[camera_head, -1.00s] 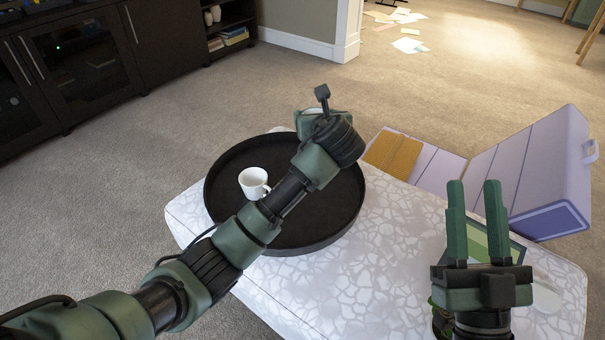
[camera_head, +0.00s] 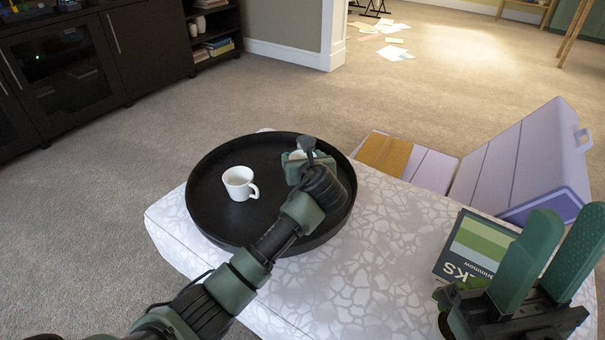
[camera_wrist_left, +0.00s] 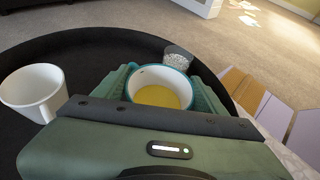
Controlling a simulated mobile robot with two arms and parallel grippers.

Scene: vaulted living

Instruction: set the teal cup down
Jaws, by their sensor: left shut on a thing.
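A teal cup (camera_wrist_left: 160,75) with a pale inside and yellow content sits between the fingers of my left gripper (camera_wrist_left: 160,88) in the left wrist view. That gripper is shut on the cup, over the right part of a round black tray (camera_head: 208,215). In the head view the left gripper (camera_head: 297,158) and my wrist hide most of the cup. I cannot tell whether the cup touches the tray. My right gripper (camera_head: 568,224) is open and appears empty at the right, over the patterned ottoman (camera_head: 350,275).
A white mug (camera_head: 238,184) stands on the tray, left of my left gripper; it also shows in the wrist view (camera_wrist_left: 32,88). A speckled glass (camera_wrist_left: 178,59) is just beyond the cup. An open lilac case (camera_head: 525,165) is behind.

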